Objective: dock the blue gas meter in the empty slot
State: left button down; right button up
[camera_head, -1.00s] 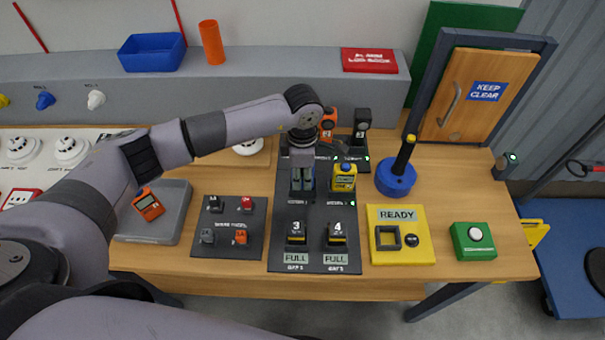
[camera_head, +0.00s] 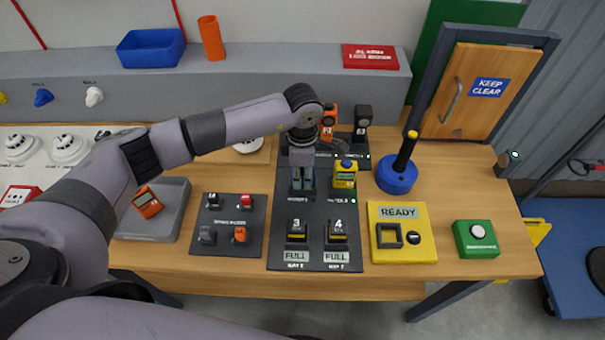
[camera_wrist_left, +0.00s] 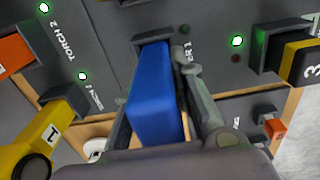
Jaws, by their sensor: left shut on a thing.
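My left gripper (camera_head: 302,192) is shut on the blue gas meter (camera_wrist_left: 152,88). In the left wrist view the meter stands between the two fingers, with its far end at a dark slot (camera_wrist_left: 153,39) on the grey panel. I cannot tell whether it is fully seated. The small indicator beside that slot looks dark. In the head view the gripper hides most of the meter and the slot. A yellow gas meter (camera_head: 345,176) stands in the slot to the right, with a green light by it. My right gripper is not in view.
The grey dock panel (camera_head: 315,224) holds batteries 3 and 4 in front and torches behind. A yellow READY plate (camera_head: 401,250), a green button box (camera_head: 477,239) and a blue round base (camera_head: 396,178) stand to the right. A grey tray (camera_head: 175,223) lies left.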

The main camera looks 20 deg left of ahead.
pick_arm(q)
jog(key=c, duration=1.3)
grip_release()
jog(key=shift+s+f, duration=0.15)
jog(key=shift+f, duration=0.05)
jog(key=o, duration=0.3)
jog(key=shift+o, duration=0.2)
jog(key=shift+r, duration=0.2)
jog(key=shift+r+p, duration=1.65)
jog(key=shift+r, duration=1.75)
